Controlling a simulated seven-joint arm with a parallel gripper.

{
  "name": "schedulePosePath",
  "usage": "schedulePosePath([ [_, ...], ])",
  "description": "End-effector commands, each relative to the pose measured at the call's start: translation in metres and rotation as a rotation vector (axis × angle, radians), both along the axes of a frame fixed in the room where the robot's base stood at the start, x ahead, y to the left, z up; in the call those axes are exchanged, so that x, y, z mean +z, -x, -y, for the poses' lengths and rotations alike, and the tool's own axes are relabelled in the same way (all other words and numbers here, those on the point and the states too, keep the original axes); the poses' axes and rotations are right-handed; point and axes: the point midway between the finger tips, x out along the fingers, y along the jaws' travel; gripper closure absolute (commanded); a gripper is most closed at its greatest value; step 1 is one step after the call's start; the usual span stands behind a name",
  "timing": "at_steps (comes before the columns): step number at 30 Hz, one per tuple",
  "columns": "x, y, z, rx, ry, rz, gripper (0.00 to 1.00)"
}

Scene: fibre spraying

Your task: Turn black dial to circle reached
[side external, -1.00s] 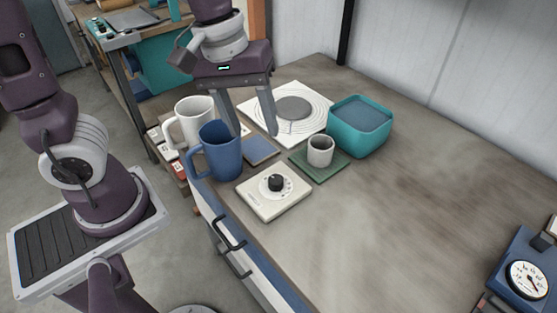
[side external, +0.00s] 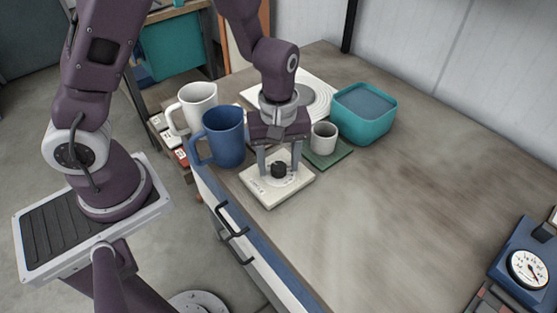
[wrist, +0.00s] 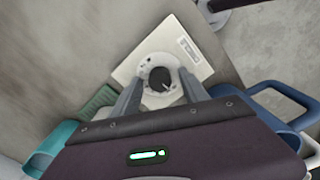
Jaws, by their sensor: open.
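The black dial (side external: 278,170) sits in the middle of a cream square plate (side external: 268,195) on the bench. In the wrist view the dial (wrist: 160,79) shows a light pointer line, with a pale ring of marks around it. My gripper (side external: 279,172) is directly above the plate, pointing down, with its two fingers apart on either side of the dial. In the wrist view the fingers (wrist: 160,92) also straddle the dial, with gaps visible. I cannot tell whether either fingertip touches it. The dial marks are too small to read.
A blue mug (side external: 222,138) and a white mug (side external: 197,103) stand left of my gripper. A small grey cup (side external: 323,136) on a green mat (side external: 338,157) and a teal bin (side external: 364,113) stand right and behind.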

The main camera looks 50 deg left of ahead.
Motion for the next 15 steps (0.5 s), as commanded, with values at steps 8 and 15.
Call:
schedulePosePath([
  [8,0.0004,-0.0001,0.0,0.0,0.0,0.0,0.99],
  [15,0.0006,0.0,0.0001,-0.012,0.001,0.0,1.0],
])
